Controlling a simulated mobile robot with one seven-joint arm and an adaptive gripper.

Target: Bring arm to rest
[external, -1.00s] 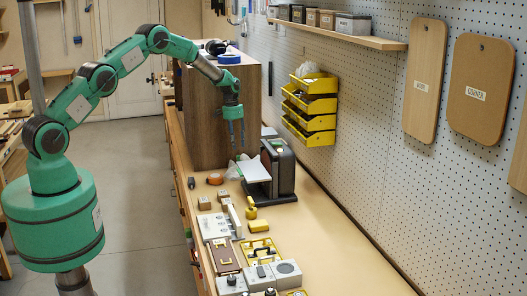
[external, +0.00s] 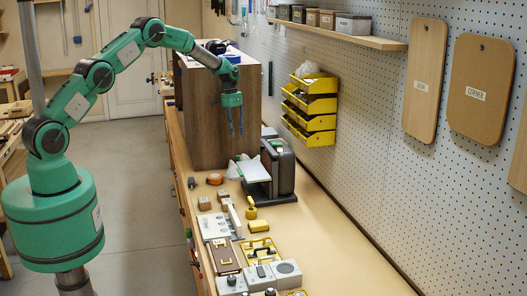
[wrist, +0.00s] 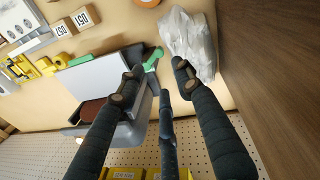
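My gripper (external: 235,122) hangs fingers-down from my raised arm, in front of the brown wooden cabinet (external: 193,110) and above the bench. In the wrist view my gripper (wrist: 155,78) has its dark fingers spread apart, with nothing held between them. Below the fingers are a dark grey machine (external: 281,166) with a white plate (external: 254,171), a green piece (wrist: 153,58) and a crumpled clear bag (wrist: 188,40). The fingers hide parts of these in the wrist view.
The bench (external: 325,250) is bare along its right side. Boxes, a yellow tool (external: 259,226) and other small items crowd its left side. Yellow bins (external: 312,105) hang on the pegboard (external: 370,130), under a shelf (external: 340,34). Left of the bench is open floor (external: 135,200).

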